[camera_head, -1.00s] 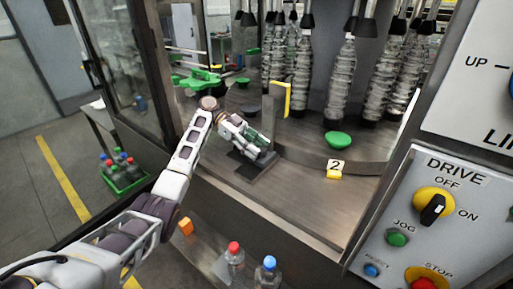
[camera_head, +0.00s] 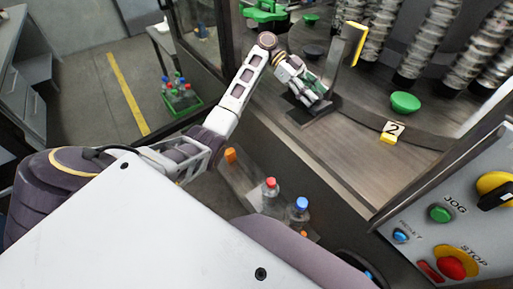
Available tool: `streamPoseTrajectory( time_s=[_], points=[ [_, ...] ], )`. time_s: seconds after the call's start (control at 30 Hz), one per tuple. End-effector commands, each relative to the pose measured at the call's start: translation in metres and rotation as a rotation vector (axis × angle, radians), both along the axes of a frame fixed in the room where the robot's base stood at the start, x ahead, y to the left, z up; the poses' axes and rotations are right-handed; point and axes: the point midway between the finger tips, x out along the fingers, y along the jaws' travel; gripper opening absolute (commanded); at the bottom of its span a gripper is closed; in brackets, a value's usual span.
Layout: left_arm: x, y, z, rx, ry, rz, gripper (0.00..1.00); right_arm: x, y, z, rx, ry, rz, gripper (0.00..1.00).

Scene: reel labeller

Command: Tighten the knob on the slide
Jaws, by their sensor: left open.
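My left gripper (camera_head: 303,84) is over the metal deck of the machine, its fingers pointing down to the right. It is open. A small green part, seemingly the knob (camera_head: 313,84), shows at the fingers and is mostly hidden by them. I cannot tell whether they touch it. Below is a dark block (camera_head: 310,111), seemingly part of the slide, beside an upright grey post with a yellow plate (camera_head: 354,44). My right gripper is not in view.
A control panel (camera_head: 450,225) is at lower right.

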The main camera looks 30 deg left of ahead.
Motion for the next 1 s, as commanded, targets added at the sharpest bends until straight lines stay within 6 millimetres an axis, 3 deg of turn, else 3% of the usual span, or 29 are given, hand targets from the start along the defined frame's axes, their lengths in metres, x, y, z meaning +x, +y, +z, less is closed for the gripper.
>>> streamPoseTrajectory(
  time_s=[1.0],
  points=[
    [-0.005,0.000,0.002,-0.001,0.001,0.306,0.47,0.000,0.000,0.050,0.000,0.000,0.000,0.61]
  ],
)
